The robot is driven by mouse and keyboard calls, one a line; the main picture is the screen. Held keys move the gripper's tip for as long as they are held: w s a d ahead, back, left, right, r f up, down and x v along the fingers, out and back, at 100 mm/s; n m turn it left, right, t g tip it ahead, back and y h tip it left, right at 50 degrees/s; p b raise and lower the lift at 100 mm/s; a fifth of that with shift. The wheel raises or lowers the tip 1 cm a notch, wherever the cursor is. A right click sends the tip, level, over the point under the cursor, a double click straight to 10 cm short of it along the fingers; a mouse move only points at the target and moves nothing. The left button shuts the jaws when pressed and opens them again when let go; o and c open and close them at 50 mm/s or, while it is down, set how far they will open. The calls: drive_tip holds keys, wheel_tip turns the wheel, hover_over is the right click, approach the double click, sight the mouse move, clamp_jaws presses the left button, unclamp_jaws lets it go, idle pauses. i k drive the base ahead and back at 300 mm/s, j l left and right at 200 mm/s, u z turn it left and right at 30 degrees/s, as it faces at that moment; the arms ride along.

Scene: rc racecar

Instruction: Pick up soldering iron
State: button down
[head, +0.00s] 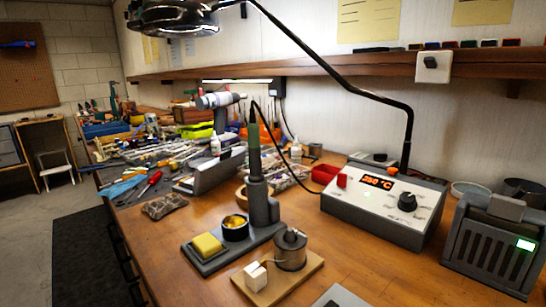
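The soldering iron (254,150) stands upright in the head view, left of the middle, with a green handle and its lower end hidden in a dark grey holder (262,212). A black cable runs from its top toward the soldering station. The holder's base also carries a yellow sponge (207,246) and a round pot with gold-coloured filling (235,228). My gripper does not show in this view.
The soldering station (384,208) reads 250 °C, right of the holder. A small wooden board (277,279) with a spool stands in front. A lamp arm (330,68) crosses above. A grey slotted box (494,246) is at right. Tools clutter the bench behind.

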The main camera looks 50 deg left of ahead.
sight(256, 175)
drive_tip(key=u, duration=1.25)
